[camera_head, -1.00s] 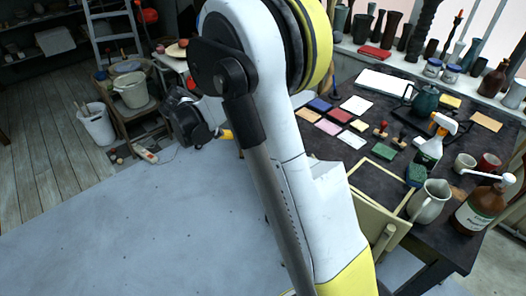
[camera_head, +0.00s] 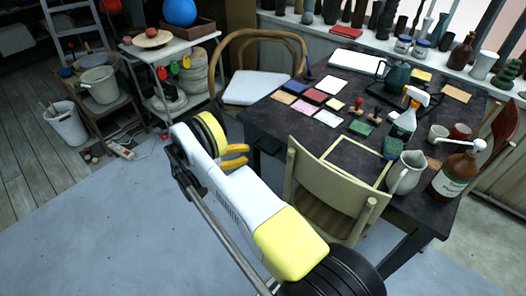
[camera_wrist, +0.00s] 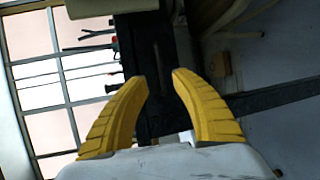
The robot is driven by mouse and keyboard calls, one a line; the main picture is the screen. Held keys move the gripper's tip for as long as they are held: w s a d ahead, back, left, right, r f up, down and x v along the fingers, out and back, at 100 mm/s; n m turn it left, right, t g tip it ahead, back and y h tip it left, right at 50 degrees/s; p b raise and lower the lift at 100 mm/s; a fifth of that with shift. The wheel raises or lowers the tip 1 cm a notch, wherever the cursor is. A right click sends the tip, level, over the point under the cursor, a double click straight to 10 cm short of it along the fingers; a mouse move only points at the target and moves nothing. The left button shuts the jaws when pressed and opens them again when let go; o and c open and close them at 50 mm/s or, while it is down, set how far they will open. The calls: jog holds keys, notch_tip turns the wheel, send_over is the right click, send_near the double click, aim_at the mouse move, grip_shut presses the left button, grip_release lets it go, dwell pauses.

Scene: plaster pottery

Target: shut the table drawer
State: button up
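The dark table (camera_head: 300,118) stands at the right in the head view, its top covered with pottery and tools. I cannot make out its drawer there. My gripper (camera_head: 246,155) is at the table's left side, in front of the near left corner, with two yellow fingers apart and nothing between them. In the wrist view my gripper (camera_wrist: 161,78) is also open and empty, aimed at the dark table edge (camera_wrist: 150,60), which runs up the tilted picture. Whether the drawer front is part of that dark edge is too dim to tell.
A pale wooden chair (camera_head: 325,190) stands at the table's near side, right of my gripper. A bentwood chair (camera_head: 255,88) stands behind my gripper. A white trolley (camera_head: 165,50) with pottery is at the back left. The floor (camera_head: 90,230) at the left is clear.

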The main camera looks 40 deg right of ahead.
aim_at(262, 150)
jog(key=x, duration=0.8)
jog(key=shift+d+b, duration=0.15)
jog(key=shift+b, duration=0.25)
grip_shut()
